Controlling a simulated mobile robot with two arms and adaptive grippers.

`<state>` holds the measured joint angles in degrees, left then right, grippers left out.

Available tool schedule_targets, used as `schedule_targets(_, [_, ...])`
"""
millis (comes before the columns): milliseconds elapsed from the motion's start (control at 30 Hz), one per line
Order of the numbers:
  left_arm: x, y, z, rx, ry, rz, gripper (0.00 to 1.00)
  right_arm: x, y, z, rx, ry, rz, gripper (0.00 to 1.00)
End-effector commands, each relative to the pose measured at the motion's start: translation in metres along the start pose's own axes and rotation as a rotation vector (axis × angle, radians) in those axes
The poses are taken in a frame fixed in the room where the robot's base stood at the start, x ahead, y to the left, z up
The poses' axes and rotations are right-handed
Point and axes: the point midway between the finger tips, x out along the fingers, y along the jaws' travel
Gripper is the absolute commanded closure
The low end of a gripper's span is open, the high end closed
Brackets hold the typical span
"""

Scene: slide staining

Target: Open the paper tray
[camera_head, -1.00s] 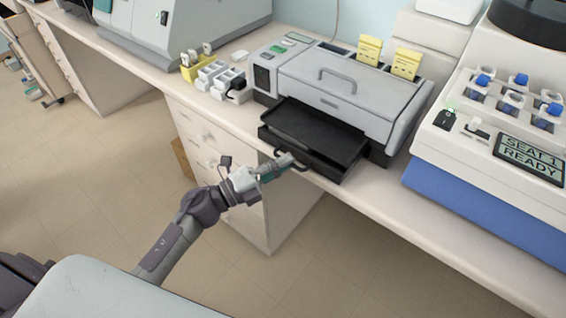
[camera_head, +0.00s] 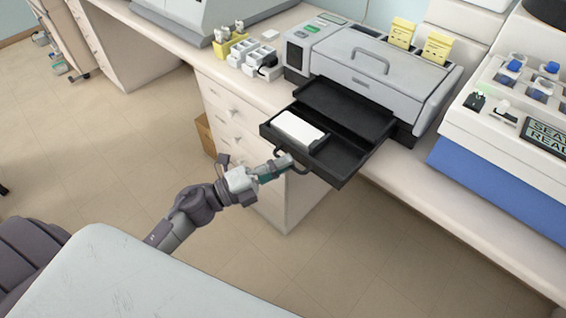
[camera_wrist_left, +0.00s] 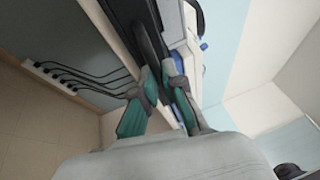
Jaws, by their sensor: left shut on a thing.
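The paper tray (camera_head: 345,171) is a black drawer under the grey printer (camera_head: 385,80). It is pulled out past the bench edge, and white paper (camera_head: 299,129) lies in its left part. A fixed-looking black shelf (camera_head: 345,108) sits above its rear. My left gripper (camera_head: 286,163) is at the tray's front, shut on the tray's handle (camera_head: 303,169). My right gripper is not in view.
White and yellow holders (camera_head: 255,58) stand left of the printer. A white and blue machine with a display (camera_head: 500,140) stands to the right. White drawers (camera_head: 235,125) are under the bench. The floor in front is clear.

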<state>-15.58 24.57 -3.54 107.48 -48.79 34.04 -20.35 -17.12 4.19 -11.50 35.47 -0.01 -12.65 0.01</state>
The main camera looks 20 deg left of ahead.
Motion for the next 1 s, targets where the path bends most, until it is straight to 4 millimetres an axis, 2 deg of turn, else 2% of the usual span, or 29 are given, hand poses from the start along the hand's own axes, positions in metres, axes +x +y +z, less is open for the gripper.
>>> schedule_targets(33, [0.000,0.001,0.000,0.000,-0.001,0.002,0.88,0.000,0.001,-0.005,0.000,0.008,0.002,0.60])
schedule_targets(167, [0.000,0.001,0.000,0.000,-0.001,0.002,0.66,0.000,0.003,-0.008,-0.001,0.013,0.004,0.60])
schedule_targets(367, [0.000,0.001,0.000,-0.001,0.000,0.001,0.65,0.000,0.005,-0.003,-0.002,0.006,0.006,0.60])
schedule_targets(467, [-0.001,0.001,0.000,-0.001,0.000,0.001,0.65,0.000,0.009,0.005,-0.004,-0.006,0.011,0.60])
schedule_targets(567, [-0.007,0.001,0.000,-0.002,0.000,0.003,0.65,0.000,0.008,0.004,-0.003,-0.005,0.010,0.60])
schedule_targets(667, [-0.022,0.002,0.000,-0.003,-0.001,0.005,0.65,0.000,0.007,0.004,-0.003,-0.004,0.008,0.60])
schedule_targets(1000, [-0.093,0.002,0.000,-0.003,-0.002,0.005,0.65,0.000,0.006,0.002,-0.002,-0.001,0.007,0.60])
